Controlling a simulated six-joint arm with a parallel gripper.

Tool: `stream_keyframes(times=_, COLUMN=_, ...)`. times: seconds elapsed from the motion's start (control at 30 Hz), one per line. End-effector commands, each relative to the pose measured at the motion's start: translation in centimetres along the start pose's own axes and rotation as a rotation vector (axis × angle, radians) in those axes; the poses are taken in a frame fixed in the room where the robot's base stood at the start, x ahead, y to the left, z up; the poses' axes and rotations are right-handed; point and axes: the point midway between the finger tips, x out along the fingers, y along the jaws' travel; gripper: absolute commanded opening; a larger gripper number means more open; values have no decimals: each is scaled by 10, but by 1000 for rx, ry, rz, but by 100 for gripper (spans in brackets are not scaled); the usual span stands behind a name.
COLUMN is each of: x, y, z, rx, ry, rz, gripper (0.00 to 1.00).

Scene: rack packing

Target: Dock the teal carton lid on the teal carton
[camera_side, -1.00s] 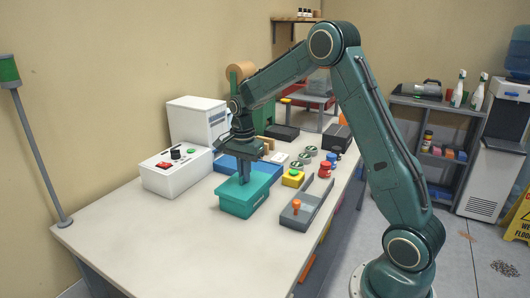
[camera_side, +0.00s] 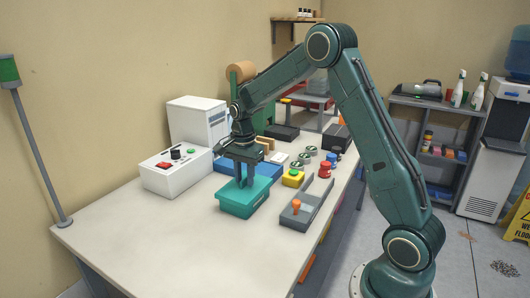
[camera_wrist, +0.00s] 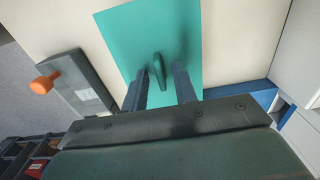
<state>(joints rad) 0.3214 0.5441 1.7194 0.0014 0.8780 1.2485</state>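The teal carton (camera_side: 238,210) stands on the table in the side view. The teal carton lid (camera_side: 262,186) lies on top of it and looks flat and lined up, though any small gap is too fine to tell. In the wrist view the lid (camera_wrist: 122,30) fills the middle, with its raised teal handle (camera_wrist: 158,66) showing between the fingers. My gripper (camera_side: 244,186) is over the lid, its fingers pointing down on either side of the handle. In the wrist view my gripper (camera_wrist: 163,78) is open, with gaps beside the handle. The carton is hidden under the lid there.
A grey tray with an orange knob (camera_side: 296,205) is right of the carton. A white control box (camera_side: 168,176) stands left. The front table is clear.

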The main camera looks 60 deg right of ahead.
Motion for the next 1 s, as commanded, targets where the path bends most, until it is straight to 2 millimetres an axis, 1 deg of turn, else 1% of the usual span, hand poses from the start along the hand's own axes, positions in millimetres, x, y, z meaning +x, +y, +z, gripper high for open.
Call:
stream_keyframes(times=0.27, x=-1, y=0, z=0, rx=0, ry=0, rz=0, gripper=28)
stream_keyframes(times=0.47, x=-10, y=0, z=0, rx=0, ry=1, rz=-2, gripper=28)
stream_keyframes(times=0.67, x=-33, y=-1, z=0, rx=0, ry=1, rz=-3, gripper=28)
stream_keyframes(times=1.0, x=-90, y=-1, z=0, rx=0, ry=1, rz=-3, gripper=28)
